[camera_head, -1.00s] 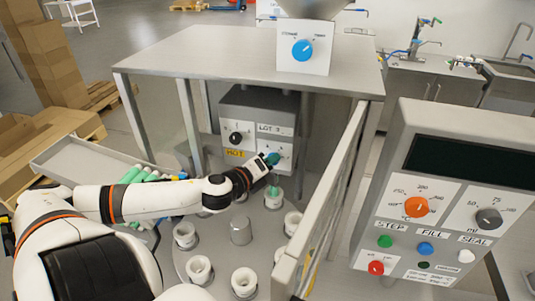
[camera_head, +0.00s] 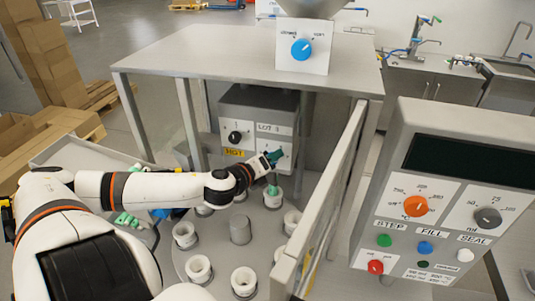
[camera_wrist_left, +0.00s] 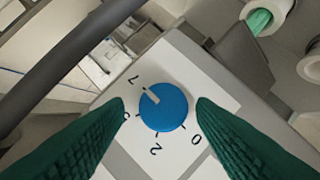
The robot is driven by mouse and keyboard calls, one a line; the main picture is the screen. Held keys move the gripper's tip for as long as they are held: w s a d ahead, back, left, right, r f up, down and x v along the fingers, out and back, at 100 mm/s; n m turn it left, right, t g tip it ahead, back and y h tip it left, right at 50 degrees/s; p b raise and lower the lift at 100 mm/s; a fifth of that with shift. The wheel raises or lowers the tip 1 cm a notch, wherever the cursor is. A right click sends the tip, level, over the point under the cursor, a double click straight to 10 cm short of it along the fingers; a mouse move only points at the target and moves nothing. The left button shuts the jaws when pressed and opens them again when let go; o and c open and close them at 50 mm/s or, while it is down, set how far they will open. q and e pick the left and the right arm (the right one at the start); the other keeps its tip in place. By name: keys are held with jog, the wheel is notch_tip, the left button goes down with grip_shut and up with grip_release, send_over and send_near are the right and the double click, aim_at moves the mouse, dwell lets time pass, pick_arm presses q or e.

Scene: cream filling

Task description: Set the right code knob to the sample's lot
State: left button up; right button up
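The right code knob (camera_wrist_left: 163,107) is blue and round with a pale pointer mark. It sits on a white plate (camera_wrist_left: 186,148) with the digits 7, 2, 0 and one partly hidden. The mark points up-left, towards the 7. My left gripper (camera_wrist_left: 160,108) has its green fingers spread on either side of the knob, with small gaps visible. In the head view my left gripper (camera_head: 272,158) is at the right side of the grey code box (camera_head: 257,101) and hides the knob. The box has a label that seems to read "LOT 3" (camera_head: 268,128). My right gripper is not in view.
A turntable with white cups (camera_head: 243,280) lies below. A metal guard post (camera_head: 335,190) and control panel (camera_head: 440,215) stand to the right. Green tubes (camera_head: 128,219) lie left, partly behind my arm.

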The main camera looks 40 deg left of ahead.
pick_arm(q)
jog(key=shift+s+f, duration=0.15)
jog(key=shift+f, duration=0.05)
jog(key=v, duration=1.1)
jog(key=shift+s+r, duration=0.3)
jog(key=shift+d, duration=0.1)
dwell(0.5)
